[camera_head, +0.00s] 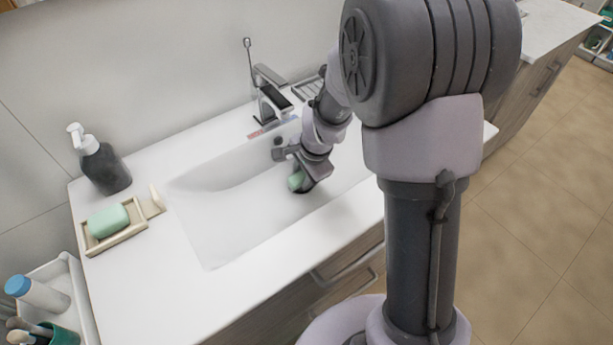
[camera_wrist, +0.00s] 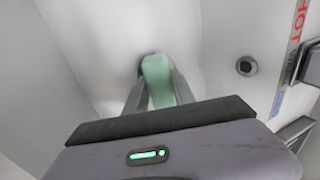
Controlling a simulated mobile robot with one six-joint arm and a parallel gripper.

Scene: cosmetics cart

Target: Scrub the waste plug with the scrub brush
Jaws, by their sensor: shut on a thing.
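My gripper (camera_head: 306,171) is low inside the white sink basin, shut on the pale green scrub brush (camera_head: 295,181). In the wrist view the brush (camera_wrist: 157,82) sits between the two grey fingers and points down at the basin floor. A dark edge, seemingly the waste plug (camera_head: 304,190), shows just below the brush in the head view. The brush and gripper cover most of it, so I cannot tell whether the brush touches it.
The basin walls (camera_head: 205,225) surround my gripper. A chrome faucet (camera_head: 267,95) stands behind it, and an overflow hole (camera_wrist: 246,66) is in the wall. A dark soap bottle (camera_head: 105,170) and a dish with green soap (camera_head: 108,221) stand at left.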

